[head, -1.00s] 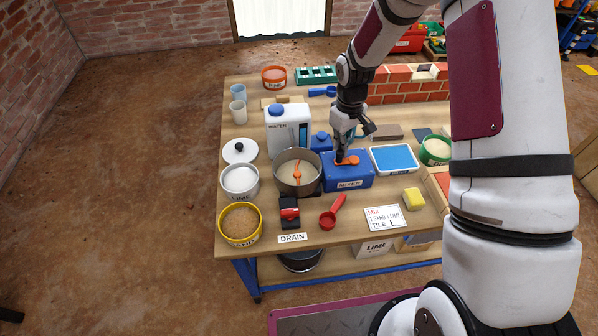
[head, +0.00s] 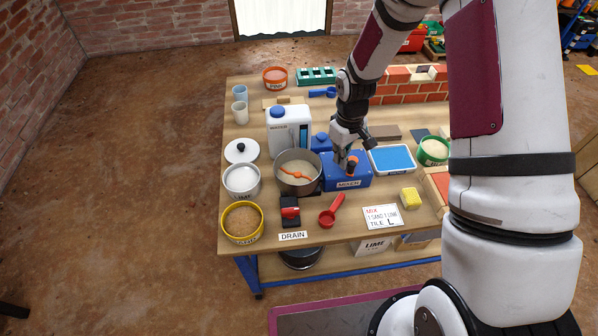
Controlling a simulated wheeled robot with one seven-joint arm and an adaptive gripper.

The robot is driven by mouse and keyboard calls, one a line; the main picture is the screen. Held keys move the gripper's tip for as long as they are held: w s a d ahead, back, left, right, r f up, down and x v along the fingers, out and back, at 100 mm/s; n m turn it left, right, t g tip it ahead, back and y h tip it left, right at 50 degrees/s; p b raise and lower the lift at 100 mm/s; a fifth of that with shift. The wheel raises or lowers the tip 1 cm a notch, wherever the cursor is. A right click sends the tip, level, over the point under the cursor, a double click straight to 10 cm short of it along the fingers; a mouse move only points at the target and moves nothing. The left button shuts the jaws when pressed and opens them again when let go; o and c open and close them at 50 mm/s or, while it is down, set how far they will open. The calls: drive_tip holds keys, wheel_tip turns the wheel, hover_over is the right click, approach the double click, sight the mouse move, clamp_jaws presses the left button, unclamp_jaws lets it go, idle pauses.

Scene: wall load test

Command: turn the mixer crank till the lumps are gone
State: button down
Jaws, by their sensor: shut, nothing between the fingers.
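The blue mixer box (head: 347,181), labelled MISCH or similar, stands on the workbench. Its orange crank (head: 352,163) is on top, partly hidden by my gripper. My gripper (head: 345,166) points down at the crank, with its fingers shut; whether they touch the crank is hard to tell. The grey mixing pot (head: 298,189) stands just left of the box. An orange paddle (head: 297,174) lies across the pale mix (head: 304,166) inside it. Lumps are too small to make out at this size.
A white water canister (head: 289,133) stands behind the pot. A lime tub (head: 241,183) and a yellow-rimmed sand tub (head: 242,222) stand to the left. A red scoop (head: 331,211) and a yellow sponge (head: 409,198) lie in front. A blue-topped tray (head: 392,159) is to the right.

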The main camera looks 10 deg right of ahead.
wheel_tip(320, 180, up, 6)
drive_tip(key=p, duration=0.3)
drive_tip(key=shift+r+p, duration=0.25)
drive_tip(key=shift+p, duration=0.05)
drive_tip(key=shift+r, duration=0.1)
idle(0.4)
drive_tip(key=s+r+m+t+p, duration=0.1)
drive_tip(key=s+r, duration=0.2)
drive_tip(key=r, duration=0.5)
drive_tip(key=s+d+r+m+p, duration=0.1)
drive_tip(key=s+r, duration=0.3)
drive_tip(key=r, duration=0.4)
drive_tip(key=s+r+m+t+p, duration=0.1)
drive_tip(key=s+r, duration=0.2)
drive_tip(key=r, duration=0.5)
drive_tip(key=s+r+m+t+p, duration=0.1)
drive_tip(key=s+r, duration=0.5)
drive_tip(key=s, duration=0.5)
drive_tip(key=s+r+m+t+p, duration=0.1)
drive_tip(key=s+r+m+p, duration=0.1)
drive_tip(key=s+r, duration=0.5)
drive_tip(key=s, duration=0.4)
drive_tip(key=shift+a, duration=0.35)
